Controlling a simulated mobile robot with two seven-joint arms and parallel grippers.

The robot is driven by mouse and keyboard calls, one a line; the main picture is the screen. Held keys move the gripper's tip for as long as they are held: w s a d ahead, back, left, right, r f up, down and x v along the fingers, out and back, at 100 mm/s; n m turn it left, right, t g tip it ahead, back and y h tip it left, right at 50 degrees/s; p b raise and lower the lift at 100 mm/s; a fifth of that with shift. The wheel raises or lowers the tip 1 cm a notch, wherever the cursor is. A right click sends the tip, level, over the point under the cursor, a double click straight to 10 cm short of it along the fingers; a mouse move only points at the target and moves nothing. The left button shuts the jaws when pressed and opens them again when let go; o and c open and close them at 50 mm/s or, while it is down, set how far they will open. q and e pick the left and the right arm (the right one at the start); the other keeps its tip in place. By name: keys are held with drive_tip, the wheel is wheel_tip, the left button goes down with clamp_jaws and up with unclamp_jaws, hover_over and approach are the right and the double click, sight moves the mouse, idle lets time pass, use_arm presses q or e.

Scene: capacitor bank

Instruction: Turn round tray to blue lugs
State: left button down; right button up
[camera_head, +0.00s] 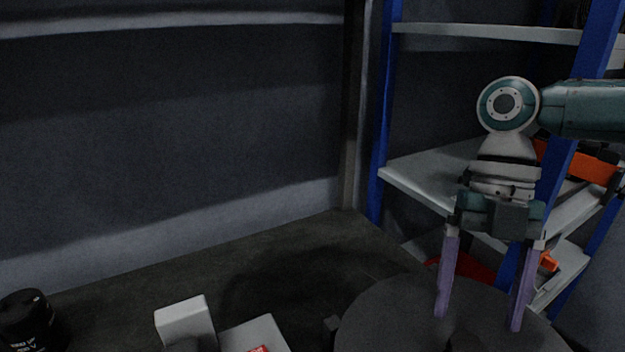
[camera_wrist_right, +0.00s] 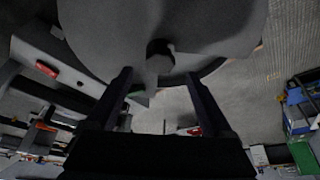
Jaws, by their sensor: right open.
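The round tray (camera_head: 390,325) is a dark grey disc at the bottom right of the head view, cut off by the lower edge. It also fills the top of the right wrist view (camera_wrist_right: 100,35). A small dark upright part (camera_head: 465,343) shows on it, low in the head view. My right gripper (camera_head: 478,322) is open, its two purple fingers pointing down over the tray on either side of that part. In the right wrist view the open fingers (camera_wrist_right: 158,78) appear empty. Whether they touch the tray I cannot tell. No blue lugs can be made out. My left gripper is not in view.
A black cylinder (camera_head: 27,320) stands at the lower left of the dark table. A white block (camera_head: 185,322) and a pale box (camera_head: 252,336) with a red mark sit left of the tray. A shelf rack with blue posts (camera_head: 383,120) stands behind my right arm.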

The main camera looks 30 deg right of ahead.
drive_tip(key=shift+v, duration=2.75)
